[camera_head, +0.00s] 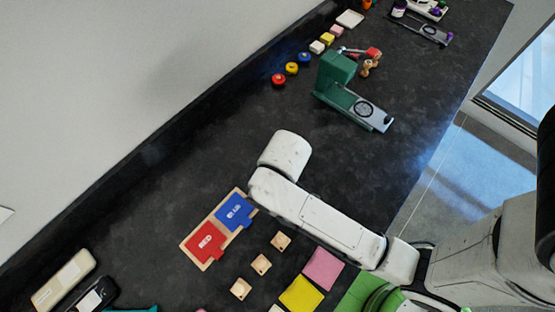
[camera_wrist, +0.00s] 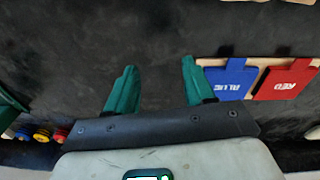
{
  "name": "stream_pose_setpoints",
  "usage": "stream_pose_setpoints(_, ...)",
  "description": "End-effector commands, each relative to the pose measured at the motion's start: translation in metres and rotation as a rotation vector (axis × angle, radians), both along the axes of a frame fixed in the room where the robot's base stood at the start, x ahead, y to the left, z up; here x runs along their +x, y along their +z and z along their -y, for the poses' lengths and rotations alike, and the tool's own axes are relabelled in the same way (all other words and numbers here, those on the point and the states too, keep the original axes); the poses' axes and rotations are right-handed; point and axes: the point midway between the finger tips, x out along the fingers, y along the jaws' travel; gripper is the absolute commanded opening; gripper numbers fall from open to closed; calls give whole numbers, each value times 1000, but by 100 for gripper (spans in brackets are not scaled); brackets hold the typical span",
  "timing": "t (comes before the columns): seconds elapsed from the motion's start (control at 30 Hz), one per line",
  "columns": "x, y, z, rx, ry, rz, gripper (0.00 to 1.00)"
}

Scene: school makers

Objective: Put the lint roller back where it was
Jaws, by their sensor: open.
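I cannot pick out a lint roller for certain in either view. A small item with a red end (camera_head: 373,53) and a pale shaft lies behind the green machine, too small to name. My gripper (camera_wrist: 158,85) shows in the wrist view with two green fingers spread apart and nothing between them. It is over bare dark worktop, with the red and blue pieces to its right. In the head view my white arm reaches over the worktop and hides the fingers.
The blue piece (camera_head: 234,212) and red piece (camera_head: 205,242) sit on a wooden board. Wooden blocks (camera_head: 261,264) and pink and yellow squares (camera_head: 300,293) lie nearby. A green machine (camera_head: 336,72) stands farther back. Worktop (camera_head: 200,150) left of my arm is clear.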

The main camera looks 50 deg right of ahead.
Motion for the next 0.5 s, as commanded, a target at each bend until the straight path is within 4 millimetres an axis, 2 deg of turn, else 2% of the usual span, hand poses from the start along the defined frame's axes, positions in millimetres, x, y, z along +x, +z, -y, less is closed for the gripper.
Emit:
stream_pose_setpoints(0.03,-22,2,17,4,-43,2,53)
stream_pose_setpoints(0.1,-43,7,30,9,-80,10,53)
stream_pose_setpoints(0.2,-62,13,41,13,-114,19,53)
stream_pose_setpoints(0.3,-70,15,45,14,-128,24,53)
stream_pose_setpoints(0.5,-71,16,46,14,-130,25,53)
